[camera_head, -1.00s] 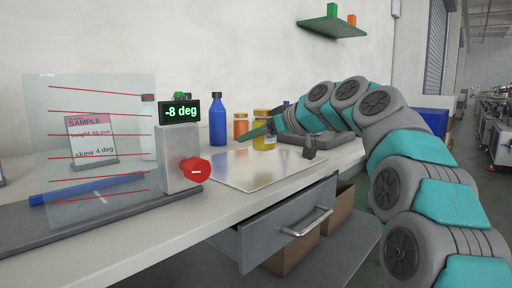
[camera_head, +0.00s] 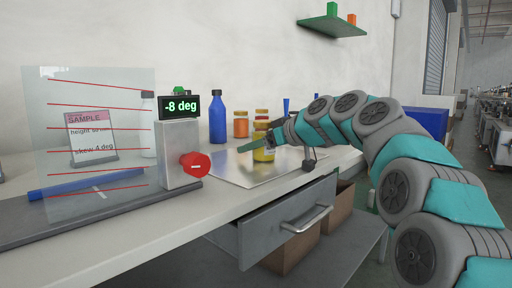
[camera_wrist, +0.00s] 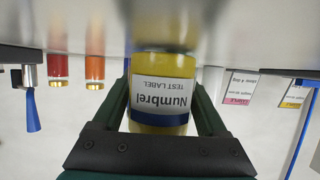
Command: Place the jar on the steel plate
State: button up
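The jar (camera_head: 264,155) is yellow and upright over the back part of the steel plate (camera_head: 235,170). In the wrist view the jar (camera_wrist: 162,92) shows an upside-down "Numbrel TEST LABEL" label between my two fingers. My gripper (camera_head: 262,142) is shut on it, and its teal finger crosses the jar in the head view. In the wrist view my gripper (camera_wrist: 165,118) hides the jar's lid end. A blurred reflection of the jar shows beside its base; I cannot tell whether the base touches the plate.
An orange jar (camera_head: 241,127) and a blue bottle (camera_head: 217,120) stand behind the plate. A labelling device with a red knob (camera_head: 195,165) and a "-8 deg" display (camera_head: 180,106) stands left of the plate. A glass panel (camera_head: 95,185) is farther left. The plate's front is clear.

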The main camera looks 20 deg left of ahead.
jog(key=o, duration=0.3)
jog(key=shift+o, duration=0.2)
jog(key=shift+r, duration=0.2)
jog(key=v, duration=1.2)
